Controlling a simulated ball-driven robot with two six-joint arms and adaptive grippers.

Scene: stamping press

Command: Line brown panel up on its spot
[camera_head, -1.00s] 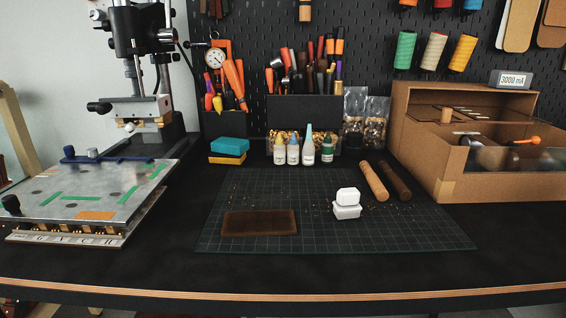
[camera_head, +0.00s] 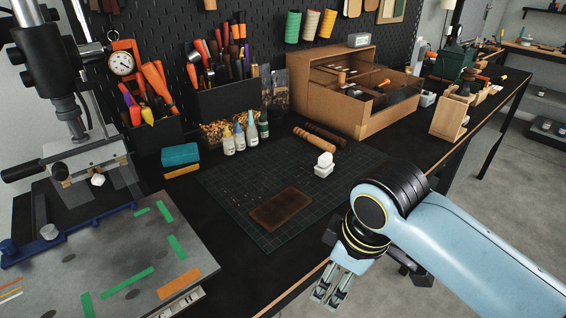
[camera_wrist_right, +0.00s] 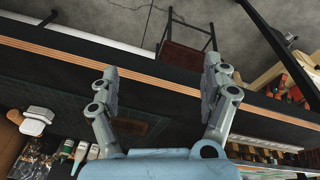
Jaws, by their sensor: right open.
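The brown panel (camera_head: 281,208) is a flat dark rectangle lying on the green-lined cutting mat (camera_head: 232,192), near the mat's front edge. In the right wrist view it shows partly behind the left finger (camera_wrist_right: 155,127). My right gripper (camera_head: 330,296) is in front of the bench edge, apart from the panel and pointing downward. In the right wrist view its two fingers (camera_wrist_right: 162,75) are spread with nothing between them. The press plate (camera_head: 110,258), with green strips and an orange patch, is at the lower left. My left gripper is not in view.
Glue bottles (camera_head: 240,138), a teal box (camera_head: 180,155) and a wooden roller (camera_head: 314,138) line the back. The stamping press (camera_head: 85,165) stands at the left. The mat around the panel is mostly clear.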

